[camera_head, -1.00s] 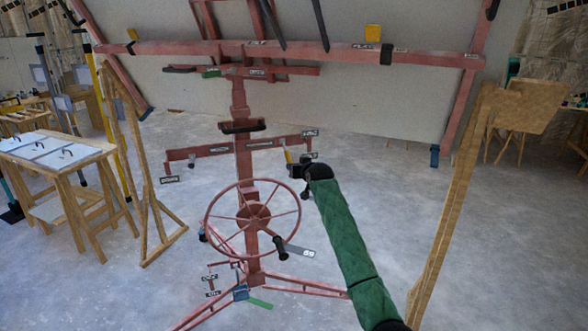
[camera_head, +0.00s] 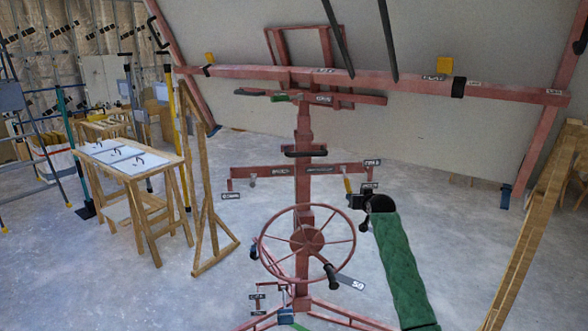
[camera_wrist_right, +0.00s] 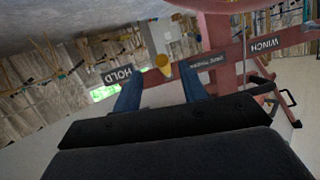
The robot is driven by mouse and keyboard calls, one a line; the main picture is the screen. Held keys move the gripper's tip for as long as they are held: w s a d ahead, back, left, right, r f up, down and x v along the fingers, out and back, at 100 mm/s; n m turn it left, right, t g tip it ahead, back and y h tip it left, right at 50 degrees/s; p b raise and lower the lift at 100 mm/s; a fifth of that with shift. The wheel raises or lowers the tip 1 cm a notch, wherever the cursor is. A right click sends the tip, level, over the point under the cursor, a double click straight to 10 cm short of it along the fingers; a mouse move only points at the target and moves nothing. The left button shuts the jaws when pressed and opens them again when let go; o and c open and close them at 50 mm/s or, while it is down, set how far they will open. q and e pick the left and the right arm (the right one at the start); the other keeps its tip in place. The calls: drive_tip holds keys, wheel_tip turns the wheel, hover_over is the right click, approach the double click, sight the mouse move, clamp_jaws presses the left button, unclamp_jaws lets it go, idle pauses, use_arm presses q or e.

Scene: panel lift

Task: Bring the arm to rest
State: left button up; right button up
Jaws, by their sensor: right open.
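My right arm, in a green sleeve, comes in from the lower right in the head view. Its gripper (camera_head: 357,201) is beside the right end of the lift's red crossbar (camera_head: 325,170), close to a small yellow handle (camera_head: 347,185). In the right wrist view the two blue fingers of the gripper (camera_wrist_right: 160,88) are apart, with nothing held between them. The yellow handle (camera_wrist_right: 163,63) shows beyond the fingertips, beside a HOLD label (camera_wrist_right: 118,74). I cannot tell whether a finger touches anything. My left gripper is not in view.
The red panel lift stands ahead, with a handwheel (camera_head: 307,240) left of my arm and splayed legs below. A large pale panel (camera_head: 440,120) leans behind it. A wooden table (camera_head: 128,165) and wooden frame (camera_head: 205,225) stand left, a wooden post (camera_head: 530,235) right.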

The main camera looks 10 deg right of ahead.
drive_tip(key=s+a+r+n+g+h, duration=0.1)
drive_tip(key=s+a+r+g, duration=0.15)
drive_tip(key=s, duration=0.45)
drive_tip(key=s+a+r+n+g, duration=0.1)
drive_tip(key=s+a+r, duration=0.15)
drive_tip(key=s, duration=0.35)
drive_tip(key=s+a+f+g, duration=0.3)
drive_tip(key=s+f, duration=1)
drive_tip(key=s, duration=0.7)
drive_tip(key=s+a+f+g, duration=0.3)
drive_tip(key=s+a+f, duration=0.2)
drive_tip(key=s+f, duration=0.8)
drive_tip(key=s+a+f+g+y, duration=0.1)
drive_tip(key=s+a+f+g, duration=0.2)
drive_tip(key=s+f, duration=1)
drive_tip(key=s+a, duration=0.1)
drive_tip(key=s, duration=1.3)
drive_tip(key=shift+a+f, duration=0.25)
drive_tip(key=shift+a, duration=0.1)
